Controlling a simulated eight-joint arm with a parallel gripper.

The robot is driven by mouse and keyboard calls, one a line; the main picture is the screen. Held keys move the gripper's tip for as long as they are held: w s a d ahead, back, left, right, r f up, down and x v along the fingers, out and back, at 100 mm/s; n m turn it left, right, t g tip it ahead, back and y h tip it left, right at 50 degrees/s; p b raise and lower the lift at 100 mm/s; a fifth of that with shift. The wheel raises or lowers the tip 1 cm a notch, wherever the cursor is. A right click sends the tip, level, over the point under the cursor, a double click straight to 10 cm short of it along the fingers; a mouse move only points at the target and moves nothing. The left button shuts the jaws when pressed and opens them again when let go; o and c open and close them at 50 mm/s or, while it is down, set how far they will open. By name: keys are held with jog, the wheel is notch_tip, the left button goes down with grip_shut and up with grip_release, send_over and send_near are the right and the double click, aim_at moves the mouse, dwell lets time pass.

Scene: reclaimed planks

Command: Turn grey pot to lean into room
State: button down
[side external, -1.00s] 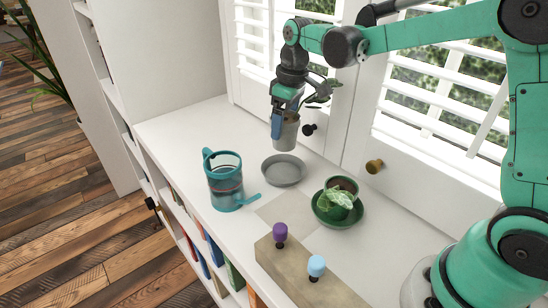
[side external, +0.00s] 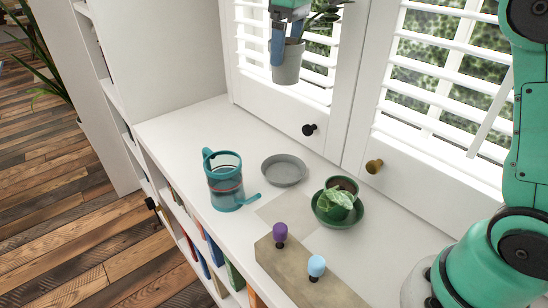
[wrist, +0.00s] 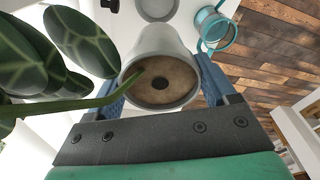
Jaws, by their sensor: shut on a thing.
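The grey pot (side external: 288,66) hangs in the air in front of the shutters, well above the white sill, and is close to upright. My gripper (side external: 289,42) is shut on it, with blue fingers on either side. In the wrist view the pot (wrist: 160,45) shows its brown soil, and a green stem bends from it to the left. Dark, pale-veined leaves (wrist: 75,50) lie on that left side. The grey saucer (side external: 284,170) sits empty on the sill, below the pot; part of it shows in the wrist view (wrist: 157,8).
A teal watering can (side external: 226,182) stands left of the saucer. A green pot with a leafy plant (side external: 340,199) sits in a green saucer to the right. A board with purple (side external: 280,231) and light blue (side external: 316,265) knobs lies in front. Shutter knobs (side external: 309,129) stick out behind.

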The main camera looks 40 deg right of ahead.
jog(key=shift+r, duration=0.5)
notch_tip(320, 180, down, 19)
jog(key=m, duration=0.4)
jog(key=shift+f+h, duration=0.2)
jog(key=shift+h, duration=0.1)
jog(key=shift+f, duration=1.5)
